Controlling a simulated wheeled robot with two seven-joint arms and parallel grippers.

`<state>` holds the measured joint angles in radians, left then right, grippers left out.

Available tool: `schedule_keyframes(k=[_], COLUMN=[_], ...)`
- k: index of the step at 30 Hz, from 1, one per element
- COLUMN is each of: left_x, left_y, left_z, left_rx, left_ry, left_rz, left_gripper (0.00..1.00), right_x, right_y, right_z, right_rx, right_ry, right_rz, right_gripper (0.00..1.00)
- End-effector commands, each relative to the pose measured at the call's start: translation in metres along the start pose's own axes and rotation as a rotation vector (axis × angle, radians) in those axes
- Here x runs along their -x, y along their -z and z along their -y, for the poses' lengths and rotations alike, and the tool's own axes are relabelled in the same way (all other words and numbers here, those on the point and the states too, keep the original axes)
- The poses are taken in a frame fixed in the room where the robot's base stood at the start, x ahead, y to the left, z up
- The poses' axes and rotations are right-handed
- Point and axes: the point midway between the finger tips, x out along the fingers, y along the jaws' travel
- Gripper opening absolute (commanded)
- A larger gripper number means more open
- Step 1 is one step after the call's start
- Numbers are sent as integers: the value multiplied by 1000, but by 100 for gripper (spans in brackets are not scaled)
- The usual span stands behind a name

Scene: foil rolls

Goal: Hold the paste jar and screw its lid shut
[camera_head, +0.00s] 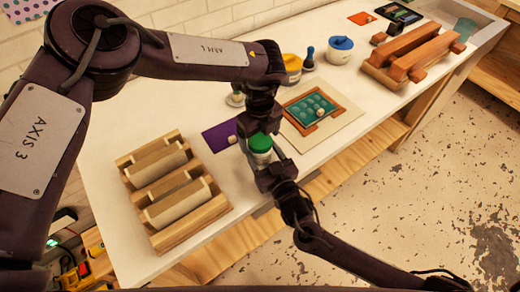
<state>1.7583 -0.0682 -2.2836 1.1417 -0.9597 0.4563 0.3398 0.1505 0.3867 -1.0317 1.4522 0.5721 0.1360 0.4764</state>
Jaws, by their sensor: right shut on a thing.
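The paste jar (260,159) is a small pale jar in the middle of the view, with a green lid (260,143) on top. My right gripper (264,168) comes in from the lower right and is shut on the jar's body. My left gripper (259,130) points down from above, right over the green lid. Its fingers are at the lid's top, but I cannot tell whether they grip it. The jar's lower part is partly hidden by my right gripper, and I cannot tell how far the lid is screwed on.
A wooden rack with foil rolls (178,203) stands left of the jar. Behind it lie a purple card (217,137) and a green tray in a wooden frame (311,107). A yellow jar (292,66) and a blue-lidded pot (340,50) stand further back. Wooden beams (418,50) lie at right.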

Motion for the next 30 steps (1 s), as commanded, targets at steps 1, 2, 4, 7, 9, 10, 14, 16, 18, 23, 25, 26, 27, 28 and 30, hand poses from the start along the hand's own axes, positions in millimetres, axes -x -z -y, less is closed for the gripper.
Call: schedule_keyframes(k=[1,2,4,7,9,10,14,16,18,23,25,26,27,28,30], left_x=[0,0,0,3,10,14,39,54,70,99,108,111,114,116,119], left_y=[0,0,0,0,-1,-1,-1,-1,-1,0,-1,-1,0,0,0], left_z=[0,0,0,0,0,1,1,1,1,1,0,0,0,0,0], left_rx=[0,0,0,1,1,1,1,1,0,0,0,0,0,1,1], left_ry=[0,0,0,1,1,2,4,4,4,3,1,1,1,1,0], left_rz=[0,0,0,0,1,0,2,1,2,1,1,1,1,1,0], left_gripper=[86,86,86,86,86,86,86,86,86,86,86,86,86,86,86], right_x=[0,0,0,0,0,0,0,0,0,0,0,0,0,0,0], right_y=[-1,-1,-1,0,0,0,0,0,-1,-1,-1,-1,-1,-1,-1], right_z=[0,0,0,0,0,0,0,0,0,0,0,0,0,0,0], right_rx=[0,0,0,0,0,0,0,0,0,0,0,0,0,0,0], right_ry=[0,0,0,0,0,0,0,0,0,0,0,0,0,0,0], right_rz=[1,1,1,1,1,1,1,1,1,1,1,1,1,1,1], right_gripper=[0,0,0,0,0,0,0,0,0,0,0,0,0,0,0])
